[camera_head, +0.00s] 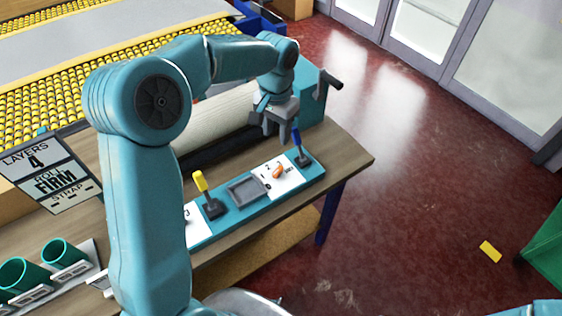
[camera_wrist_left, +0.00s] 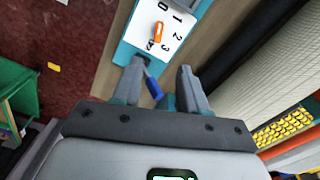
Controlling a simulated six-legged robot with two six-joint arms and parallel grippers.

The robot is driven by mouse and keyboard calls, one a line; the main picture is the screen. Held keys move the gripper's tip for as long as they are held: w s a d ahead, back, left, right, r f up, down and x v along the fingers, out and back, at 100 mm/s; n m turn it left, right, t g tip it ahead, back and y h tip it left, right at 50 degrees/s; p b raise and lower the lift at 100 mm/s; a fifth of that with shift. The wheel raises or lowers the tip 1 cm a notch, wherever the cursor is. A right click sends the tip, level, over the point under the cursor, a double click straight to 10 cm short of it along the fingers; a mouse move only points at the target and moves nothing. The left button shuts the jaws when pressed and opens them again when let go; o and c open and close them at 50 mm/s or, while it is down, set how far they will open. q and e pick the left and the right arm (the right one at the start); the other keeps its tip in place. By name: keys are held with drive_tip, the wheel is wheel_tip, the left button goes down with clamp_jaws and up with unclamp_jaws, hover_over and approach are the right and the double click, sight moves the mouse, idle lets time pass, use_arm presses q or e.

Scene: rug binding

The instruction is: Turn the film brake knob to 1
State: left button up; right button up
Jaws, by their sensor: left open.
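An orange knob (camera_head: 278,171) sits on a white dial plate on the teal control panel (camera_head: 238,212). In the left wrist view the orange knob (camera_wrist_left: 158,33) stands inside a ring of printed numbers 0, 1, 2 and 3; its exact setting is hard to tell. Small print by it is unreadable. Another white plate (camera_head: 193,222) is mostly hidden behind my left arm. My left gripper (camera_head: 271,122) is open, above the panel's far end and apart from the knob. In the left wrist view a blue lever handle (camera_wrist_left: 153,90) shows between its fingers (camera_wrist_left: 160,77); contact cannot be told.
A blue-handled lever (camera_head: 303,154) stands right of the knob, a yellow-handled lever (camera_head: 208,195) left of it. A grey tray (camera_head: 247,190) lies between. A beige roll (camera_head: 215,115) lies behind. Green cups (camera_head: 66,253) and a sign (camera_head: 50,172) stand at left.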

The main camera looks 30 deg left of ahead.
sight(278, 170)
use_arm(q)
drive_tip(key=f+p, duration=0.1)
drive_tip(key=f, duration=1.3)
drive_tip(key=shift+d, duration=0.2)
drive_tip(key=shift+s+a+f, duration=0.1)
drive_tip(key=shift+s+f, duration=0.05)
drive_tip(key=shift+f, duration=0.2)
drive_tip(key=shift+f, duration=0.1)
clamp_jaws()
